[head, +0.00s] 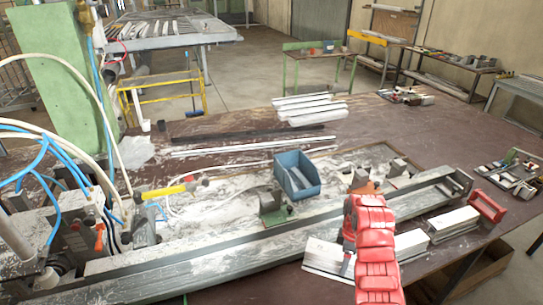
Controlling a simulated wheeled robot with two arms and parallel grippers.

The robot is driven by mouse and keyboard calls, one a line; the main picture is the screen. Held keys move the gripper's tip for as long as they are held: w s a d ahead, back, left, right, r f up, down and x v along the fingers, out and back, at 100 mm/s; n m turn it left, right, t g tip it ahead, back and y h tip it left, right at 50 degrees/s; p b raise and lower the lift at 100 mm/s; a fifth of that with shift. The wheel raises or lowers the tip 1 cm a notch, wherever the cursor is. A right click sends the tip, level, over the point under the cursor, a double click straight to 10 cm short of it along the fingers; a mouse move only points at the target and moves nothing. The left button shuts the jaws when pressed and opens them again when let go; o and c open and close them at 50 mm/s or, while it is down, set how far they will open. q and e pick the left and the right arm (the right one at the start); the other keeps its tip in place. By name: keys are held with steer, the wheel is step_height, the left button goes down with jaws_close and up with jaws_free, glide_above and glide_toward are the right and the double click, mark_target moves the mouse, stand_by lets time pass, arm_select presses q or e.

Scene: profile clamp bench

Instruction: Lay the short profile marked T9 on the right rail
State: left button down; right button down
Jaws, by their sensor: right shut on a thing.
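A short pale profile (322,256) with small dark marking, too small to read, shows left of my right gripper near the bench's front edge. My right gripper (349,262) is shut on it; my red arm hides much of the grip. Pale short pieces (412,245) and (453,222) show right of the arm. I cannot tell whether the nearer one is part of the held profile. A long grey metal rail (240,255) runs across the bench, behind the held profile, up to a dark end at the right. I cannot tell whether the profile touches anything below. My left gripper is not in view.
A blue bin (297,175) and a green-based block (274,208) stand behind the rail. Long profiles (245,145) and a white stack (310,108) lie farther back. Hoses and a machine crowd the left.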

mark_target(325, 247)
steer(key=w+a+r+m+b, duration=0.1)
steer(key=a+r+m+b, duration=0.1)
steer(key=m+b, duration=0.1)
steer(key=w+a+r+m+b, duration=0.1)
steer(key=r+m+b, duration=0.2)
steer(key=m+b, duration=0.1)
steer(key=w+a+r+m+b, duration=0.2)
steer(key=r+m+b, duration=0.1)
steer(key=m, duration=0.3)
steer(key=shift+a+b, duration=0.3)
steer(key=shift+s+a+r+m, duration=0.2)
steer(key=shift+a+r+m, duration=0.1)
steer(key=shift+a+m, duration=0.1)
steer(key=shift+d, duration=0.15)
steer(key=shift+r, duration=0.1)
